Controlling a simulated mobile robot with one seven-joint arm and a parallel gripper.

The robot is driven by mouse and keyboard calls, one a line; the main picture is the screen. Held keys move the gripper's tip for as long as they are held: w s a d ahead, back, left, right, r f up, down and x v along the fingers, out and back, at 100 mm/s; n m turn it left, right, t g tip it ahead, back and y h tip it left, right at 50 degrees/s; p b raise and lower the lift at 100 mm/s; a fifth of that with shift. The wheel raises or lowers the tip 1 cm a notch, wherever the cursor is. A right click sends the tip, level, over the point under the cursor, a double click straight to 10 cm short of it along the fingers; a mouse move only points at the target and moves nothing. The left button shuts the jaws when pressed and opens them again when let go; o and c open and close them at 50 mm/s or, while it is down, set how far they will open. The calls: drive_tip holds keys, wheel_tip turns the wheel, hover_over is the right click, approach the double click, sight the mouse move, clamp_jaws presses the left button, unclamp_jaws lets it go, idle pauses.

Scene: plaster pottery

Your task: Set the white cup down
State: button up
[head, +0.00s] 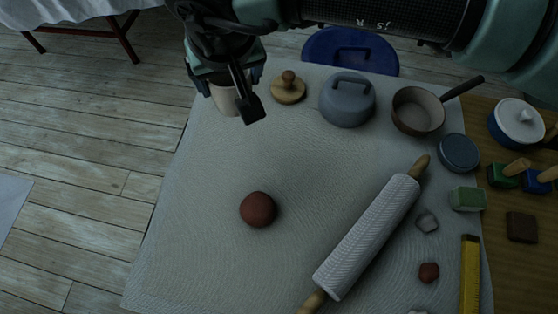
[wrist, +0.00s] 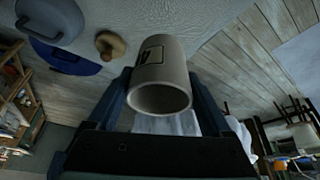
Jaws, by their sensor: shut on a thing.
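My gripper (head: 224,98) is shut on the white cup (head: 227,102) at the back left corner of the cloth-covered table (head: 200,200). In the head view the fingers and wrist hide much of the cup. In the wrist view the cup (wrist: 165,72) sits between the two fingers of my gripper (wrist: 163,95), its open mouth facing the camera and a small dark-framed label on its side. The cup is by the table's left edge; I cannot tell whether its base touches the cloth.
A wooden disc with a knob (head: 288,88) is just right of the cup, then a grey handled block (head: 348,100) and a saucepan (head: 418,110). A reddish clay ball (head: 258,209) and a rolling pin (head: 368,236) lie nearer. The cloth's left part is clear.

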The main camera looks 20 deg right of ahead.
drive_tip(key=f+b, duration=0.1)
drive_tip(key=b, duration=0.1)
drive_tip(key=d+f+b, duration=0.1)
drive_tip(key=b, duration=0.1)
drive_tip(key=shift+s+d+f+b, duration=0.15)
drive_tip(key=shift+s+f+b, duration=0.05)
drive_tip(key=shift+f+b, duration=0.2)
drive_tip(key=s+d+f+n+y+b, duration=0.15)
drive_tip(key=s+b, duration=0.25)
drive_tip(key=b, duration=0.6)
drive_tip(key=s+d+f+n+b, duration=0.2)
drive_tip(key=s+f+b, duration=0.15)
drive_tip(key=b, duration=0.65)
drive_tip(key=f+b, duration=0.8)
drive_tip(key=shift+s+a+f, duration=0.15)
drive_tip(key=shift+s+f, duration=0.05)
drive_tip(key=shift+f, duration=0.15)
drive_tip(key=shift+f+b, duration=0.15)
drive_tip(key=shift+b, duration=0.15)
drive_tip(key=o, duration=1.1)
drive_tip(key=shift+f, duration=0.1)
drive_tip(key=shift+o, duration=1.1)
